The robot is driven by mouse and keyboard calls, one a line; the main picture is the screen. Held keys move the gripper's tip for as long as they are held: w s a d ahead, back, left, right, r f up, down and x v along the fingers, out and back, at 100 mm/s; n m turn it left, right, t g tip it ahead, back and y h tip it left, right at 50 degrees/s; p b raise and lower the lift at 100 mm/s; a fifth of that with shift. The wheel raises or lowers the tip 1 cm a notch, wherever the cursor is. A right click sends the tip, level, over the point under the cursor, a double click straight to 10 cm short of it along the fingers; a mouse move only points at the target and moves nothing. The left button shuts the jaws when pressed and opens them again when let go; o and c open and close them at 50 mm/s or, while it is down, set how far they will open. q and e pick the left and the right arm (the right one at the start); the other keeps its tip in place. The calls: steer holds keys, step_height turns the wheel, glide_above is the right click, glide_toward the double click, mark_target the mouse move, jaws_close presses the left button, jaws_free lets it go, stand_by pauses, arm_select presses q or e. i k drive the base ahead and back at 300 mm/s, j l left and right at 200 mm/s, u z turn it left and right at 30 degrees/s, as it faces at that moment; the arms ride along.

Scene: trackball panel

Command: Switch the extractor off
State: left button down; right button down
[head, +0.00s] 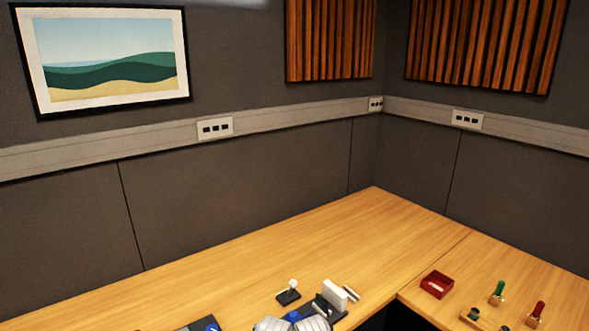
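No switch that I can identify as the extractor's shows in the head view. A small lever with a white knob on a black base (289,294) stands upright on the wooden desk. Part of a dark panel (192,327) with a blue round part (211,327) shows at the bottom edge, mostly cut off. A gripper, seemingly my left (340,296), shows just right of the lever, apart from it. Its white and dark parts are small, and its opening is unclear. My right gripper is not in view.
The desk (380,225) is clear toward the back corner. On the right section are a red tray (437,284), a green-handled tool (498,290) and a red-handled one (536,312). A dark gap (395,317) lies between the sections. Wall sockets (215,128) line the grey rail.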

mark_target(293, 283)
steer(key=i+l+u, duration=0.1)
steer(key=l+u, duration=0.25)
steer(key=l, duration=0.4)
steer(key=l+u, duration=0.3)
steer(key=l, duration=0.45)
steer(key=i+j, duration=0.15)
steer(key=i, duration=0.15)
steer(key=i+j, duration=0.2)
steer(key=i, duration=0.15)
steer(key=i+l, duration=0.1)
steer(key=l, duration=0.15)
